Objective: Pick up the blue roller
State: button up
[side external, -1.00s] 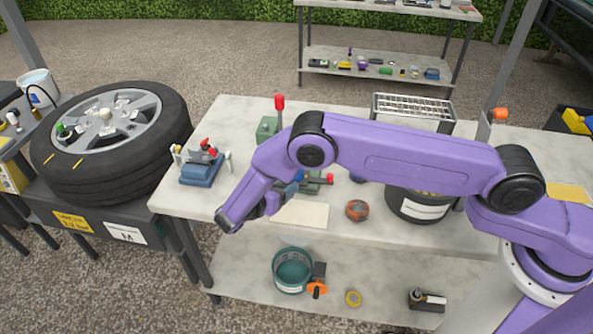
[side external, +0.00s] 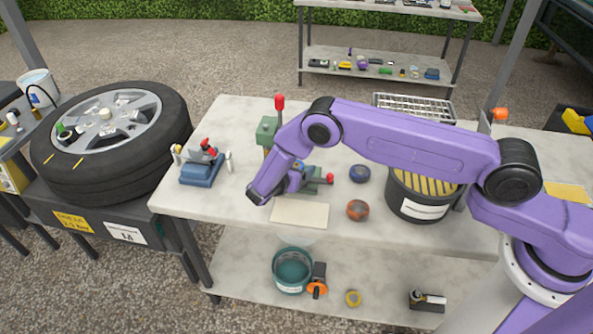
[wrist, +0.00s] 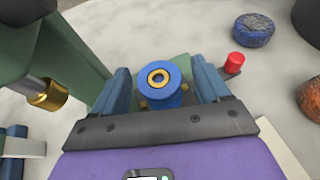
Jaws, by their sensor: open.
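The blue roller (wrist: 161,98) has a brass ring in its end. In the wrist view it shows between the two fingers of my gripper (wrist: 160,68), with a gap on each side. My gripper is open and nothing is clamped in it. A green base shows under and behind the roller. In the side view my gripper (side external: 292,182) is low over the table, at the left end of a green fixture (side external: 313,178) with a red knob. The roller is small there and mostly hidden by my gripper.
A green press (side external: 267,131) with a red-knobbed lever stands close behind my gripper; its brass part (wrist: 48,96) shows at left in the wrist view. A blue disc (side external: 360,174), a rust-coloured puck (side external: 357,210) and a dark bucket (side external: 421,198) stand to the right.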

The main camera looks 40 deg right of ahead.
jog(key=c, duration=1.1)
jog(key=shift+c, duration=0.4)
jog(key=shift+r, duration=0.1)
